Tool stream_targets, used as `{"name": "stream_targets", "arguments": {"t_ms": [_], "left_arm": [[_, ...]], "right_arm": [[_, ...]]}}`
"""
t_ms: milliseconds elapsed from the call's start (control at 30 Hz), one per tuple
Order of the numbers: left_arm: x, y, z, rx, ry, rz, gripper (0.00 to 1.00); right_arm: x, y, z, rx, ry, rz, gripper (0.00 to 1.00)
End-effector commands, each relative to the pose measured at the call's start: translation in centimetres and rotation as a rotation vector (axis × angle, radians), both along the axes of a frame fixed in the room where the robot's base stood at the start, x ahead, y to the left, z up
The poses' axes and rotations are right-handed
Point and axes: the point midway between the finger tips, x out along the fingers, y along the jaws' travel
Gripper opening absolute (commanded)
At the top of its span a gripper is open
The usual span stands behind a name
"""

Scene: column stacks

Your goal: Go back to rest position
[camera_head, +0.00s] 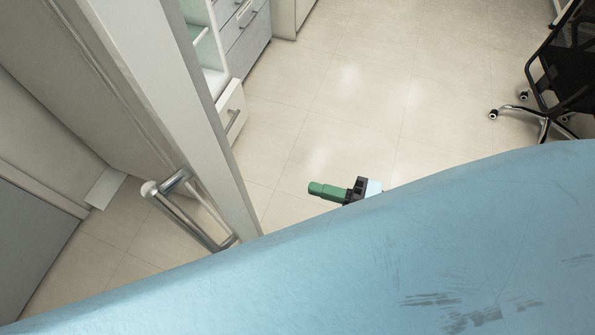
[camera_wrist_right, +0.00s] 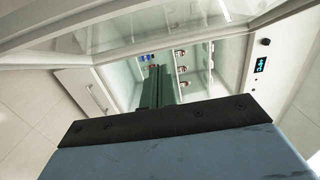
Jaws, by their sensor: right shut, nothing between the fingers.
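My right gripper (camera_head: 316,188) shows past the edge of a large blue surface in the head view, with green fingers and a black base. It points left, and the floor shows around it. The same gripper's green fingers (camera_wrist_right: 158,72) stand together in the middle of the right wrist view. They are shut with nothing between them. The blue surface looks like part of my own body and hides the rest of the right arm. My left gripper is in neither view.
A metal handle (camera_head: 190,215) on a pale panel stands left of the right gripper. An open drawer unit (camera_head: 232,110) is behind it. A black office chair (camera_head: 565,75) is at the right. The tiled floor between is clear. A digital display (camera_wrist_right: 260,66) shows in the wrist view.

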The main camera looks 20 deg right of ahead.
Motion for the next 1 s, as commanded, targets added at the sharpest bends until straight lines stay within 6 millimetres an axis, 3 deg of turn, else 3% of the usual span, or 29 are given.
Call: {"name": "stream_targets", "arguments": {"t_ms": [200,467,567,667,767,833,933,1000], "left_arm": [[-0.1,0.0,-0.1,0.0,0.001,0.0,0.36],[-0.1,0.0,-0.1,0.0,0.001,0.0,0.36],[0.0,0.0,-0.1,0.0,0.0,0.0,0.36],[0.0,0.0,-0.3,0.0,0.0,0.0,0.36],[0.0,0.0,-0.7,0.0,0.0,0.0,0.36],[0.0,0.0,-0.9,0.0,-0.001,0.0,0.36],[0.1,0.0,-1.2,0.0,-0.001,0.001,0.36],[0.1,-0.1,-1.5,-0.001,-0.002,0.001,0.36]], "right_arm": [[-1.8,-1.4,0.0,-0.001,-0.001,0.0,0.0],[-1.9,-1.6,0.0,0.0,-0.001,-0.001,0.0],[-1.5,-1.8,-0.8,-0.032,-0.015,-0.017,0.0],[-0.2,-2.9,-4.0,-0.16,-0.057,-0.072,0.0],[1.6,-5.2,-9.6,-0.398,-0.108,-0.152,0.0],[2.2,-7.4,-14.4,-0.603,-0.123,-0.198,0.0],[1.5,-10.4,-21.2,-0.895,-0.103,-0.211,0.0],[-0.3,-12.2,-25.9,-1.085,-0.058,-0.177,0.0]]}}
